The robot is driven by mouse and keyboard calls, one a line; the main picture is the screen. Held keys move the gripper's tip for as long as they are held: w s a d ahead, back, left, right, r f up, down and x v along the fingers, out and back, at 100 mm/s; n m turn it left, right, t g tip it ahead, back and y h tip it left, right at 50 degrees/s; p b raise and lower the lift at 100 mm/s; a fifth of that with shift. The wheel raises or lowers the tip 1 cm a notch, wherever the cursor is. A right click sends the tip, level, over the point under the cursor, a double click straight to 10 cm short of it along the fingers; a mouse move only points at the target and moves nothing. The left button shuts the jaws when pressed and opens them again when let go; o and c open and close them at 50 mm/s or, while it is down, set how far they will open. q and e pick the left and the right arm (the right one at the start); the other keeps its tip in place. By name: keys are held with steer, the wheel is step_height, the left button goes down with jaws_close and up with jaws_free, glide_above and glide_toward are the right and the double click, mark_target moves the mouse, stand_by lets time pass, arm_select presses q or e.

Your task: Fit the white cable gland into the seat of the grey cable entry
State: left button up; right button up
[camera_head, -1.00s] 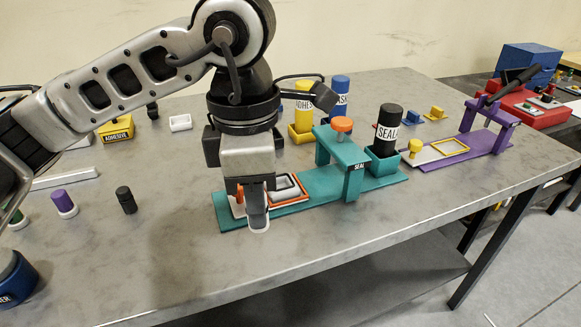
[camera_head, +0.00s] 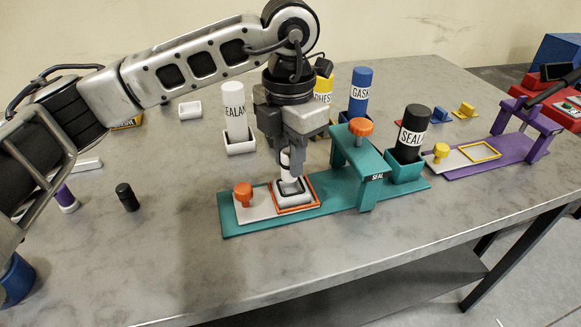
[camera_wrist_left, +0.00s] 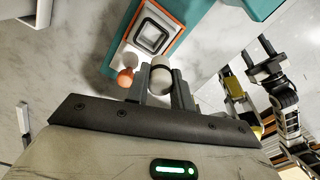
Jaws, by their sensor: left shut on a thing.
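The white cable gland (camera_head: 285,162) is held between the fingers of my left gripper (camera_head: 289,178), which is shut on it. In the left wrist view the gland (camera_wrist_left: 161,76) shows as a white cylinder between the fingers. The grey cable entry (camera_head: 292,199) sits in an orange frame on the teal board (camera_head: 240,226). My right gripper (camera_wrist_left: 259,59) appears in the left wrist view, fingers apart.
An orange knob (camera_head: 243,190) stands left of the entry. A teal arch (camera_head: 362,158) with an orange knob stands close on the right, before a black SEAL cylinder (camera_head: 411,132). A white SEALANT bottle (camera_head: 234,110) stands behind.

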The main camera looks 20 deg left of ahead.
arm_select(q)
steer(key=f, duration=0.1)
steer(key=w, duration=0.1)
steer(key=w+f, duration=0.1)
steer(key=shift+w+a+f, duration=0.1)
steer(key=shift+a+f, duration=0.15)
steer(key=shift+f, duration=0.1)
steer(key=shift+w+a+f+p, duration=0.15)
steer(key=shift+f+p, duration=0.3)
steer(key=shift+f, duration=1.45)
steer(key=o, duration=1)
step_height(320, 180, up, 12)
steer(key=shift+r+b, duration=0.2)
steer(key=shift+b, duration=0.4)
